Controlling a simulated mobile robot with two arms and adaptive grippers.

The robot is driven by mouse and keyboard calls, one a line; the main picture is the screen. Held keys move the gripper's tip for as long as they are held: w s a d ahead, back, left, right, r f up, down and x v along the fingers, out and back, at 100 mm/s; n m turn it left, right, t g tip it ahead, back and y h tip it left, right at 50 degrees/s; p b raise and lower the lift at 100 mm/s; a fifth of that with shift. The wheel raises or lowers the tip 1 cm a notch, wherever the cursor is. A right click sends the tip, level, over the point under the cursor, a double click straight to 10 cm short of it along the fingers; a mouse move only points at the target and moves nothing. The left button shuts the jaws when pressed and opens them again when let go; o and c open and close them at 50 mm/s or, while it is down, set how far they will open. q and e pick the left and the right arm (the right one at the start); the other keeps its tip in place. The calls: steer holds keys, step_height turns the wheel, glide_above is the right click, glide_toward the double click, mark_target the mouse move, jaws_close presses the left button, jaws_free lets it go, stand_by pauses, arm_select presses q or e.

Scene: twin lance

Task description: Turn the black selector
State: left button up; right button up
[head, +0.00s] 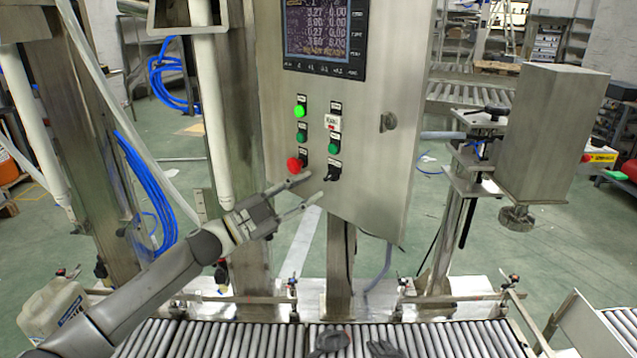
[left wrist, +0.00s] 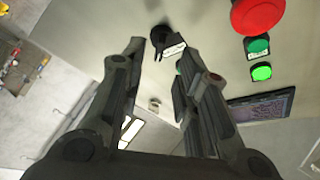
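The black selector (head: 334,171) sits low on the front of the steel control box, right of the red button. It also shows in the left wrist view (left wrist: 166,40), near the top between my fingertips, with a pale label beside it. My left gripper (head: 312,186) is open and empty, its two fingers pointing at the panel just left of and below the selector. In the left wrist view the fingers (left wrist: 162,52) are spread wide, and the selector lies ahead of the gap. Whether a finger touches it, I cannot tell.
The control box (head: 385,165) carries a red button (head: 294,165), a lit green button (head: 299,111), other green buttons and a screen (head: 325,30). A roller conveyor (head: 450,338) runs below, with two dark, unclear objects on it. A steel column stands behind my gripper.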

arm_select(q)
steer(key=v, duration=0.7)
steer(key=shift+s+a, duration=0.15)
steer(key=shift+a, duration=0.1)
